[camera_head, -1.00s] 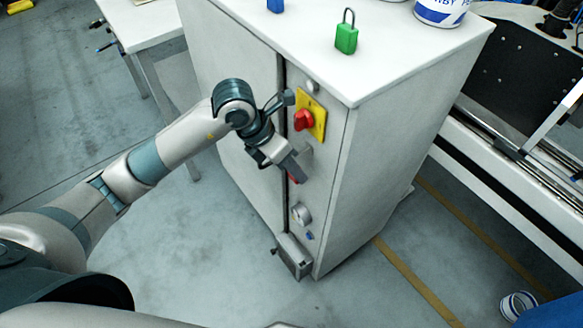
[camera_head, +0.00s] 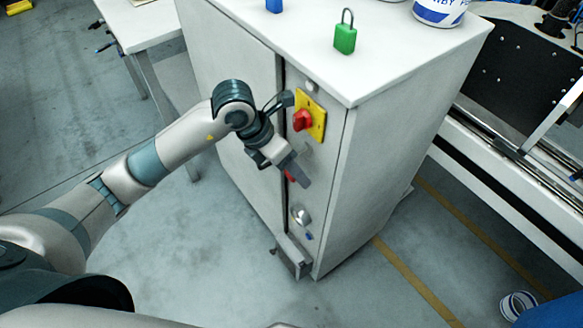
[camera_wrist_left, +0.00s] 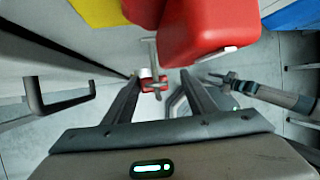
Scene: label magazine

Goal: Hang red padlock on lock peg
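My left gripper (camera_head: 298,174) is at the narrow face of the white cabinet, below the red switch knob. In the left wrist view its two fingers (camera_wrist_left: 160,78) stand apart with a gap between them. A small red body, seemingly the red padlock (camera_wrist_left: 149,85), shows in that gap near the left fingertip; only a sliver of red (camera_head: 290,176) shows beside the gripper in the head view. A thin metal bar, possibly the lock peg (camera_wrist_left: 151,50), runs just above it. I cannot tell whether the padlock hangs on it.
The red knob (camera_head: 302,120) on its yellow plate (camera_head: 317,113) is just above the gripper and looms large in the wrist view. A round gauge (camera_head: 300,216) is below. A green padlock (camera_head: 345,39) and a blue one (camera_head: 274,5) stand on the cabinet top (camera_head: 390,62).

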